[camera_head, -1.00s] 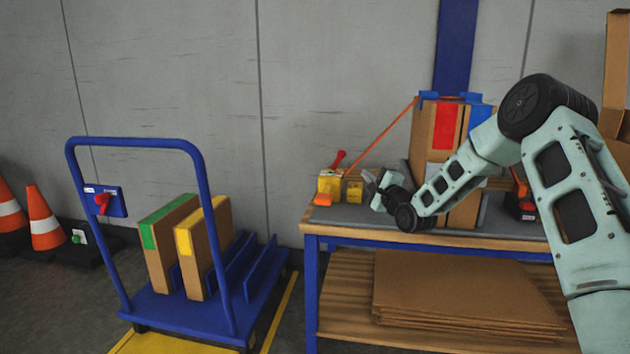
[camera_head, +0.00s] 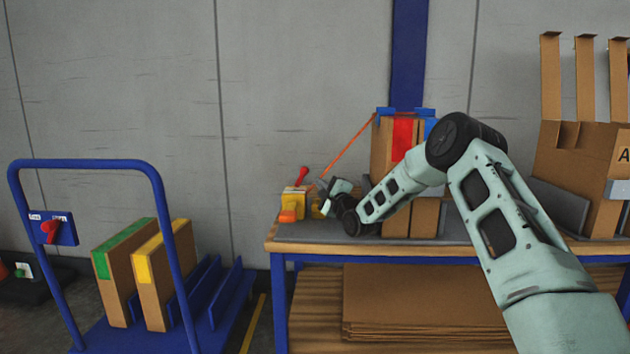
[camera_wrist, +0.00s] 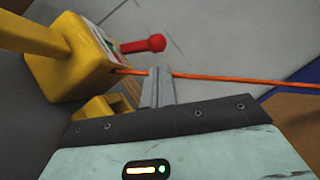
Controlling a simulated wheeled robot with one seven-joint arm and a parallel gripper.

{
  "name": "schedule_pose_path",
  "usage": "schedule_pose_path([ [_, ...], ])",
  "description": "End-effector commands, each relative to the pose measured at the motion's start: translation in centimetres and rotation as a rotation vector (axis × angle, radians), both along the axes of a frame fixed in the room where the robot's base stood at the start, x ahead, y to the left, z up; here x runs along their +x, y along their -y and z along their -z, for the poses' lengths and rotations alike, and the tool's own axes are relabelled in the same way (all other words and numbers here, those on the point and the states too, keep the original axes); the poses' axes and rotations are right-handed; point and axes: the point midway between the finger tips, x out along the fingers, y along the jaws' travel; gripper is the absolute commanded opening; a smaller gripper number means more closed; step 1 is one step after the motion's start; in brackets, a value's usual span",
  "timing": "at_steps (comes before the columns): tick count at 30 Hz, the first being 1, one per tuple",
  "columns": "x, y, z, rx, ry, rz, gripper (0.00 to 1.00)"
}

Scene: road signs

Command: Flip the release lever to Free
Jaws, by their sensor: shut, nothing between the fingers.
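A yellow box (camera_head: 293,203) with a red lever (camera_head: 302,175) stands at the left end of the workbench. The lever tilts up and to the right in the head view. In the wrist view, the red lever (camera_wrist: 145,45) ends in a round knob and sticks out from the yellow box (camera_wrist: 70,72). A small white label with red and green (camera_wrist: 103,42) is on the box; its words are unreadable. An orange cord (camera_wrist: 235,78) runs from the box. My gripper (camera_wrist: 158,80) is shut and empty, just right of the box, its tips by the cord, apart from the knob.
The workbench (camera_head: 285,247) carries strapped cardboard boxes (camera_head: 382,150) right of the gripper, close to my arm. A large open carton (camera_head: 575,165) stands further right. A blue trolley (camera_head: 90,163) at left holds two boxes and has another red handle (camera_head: 50,230) on its panel.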

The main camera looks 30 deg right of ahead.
Motion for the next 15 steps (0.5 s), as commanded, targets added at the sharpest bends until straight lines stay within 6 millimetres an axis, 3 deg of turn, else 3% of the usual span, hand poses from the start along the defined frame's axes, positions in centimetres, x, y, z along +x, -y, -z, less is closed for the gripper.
schedule_pose_path([
  [6, 2.8, 0.0, -0.7, -0.001, 0.001, 0.0, 0.0],
  [15, 3.9, 0.1, -0.9, -0.001, 0.0, 0.001, 0.0],
])
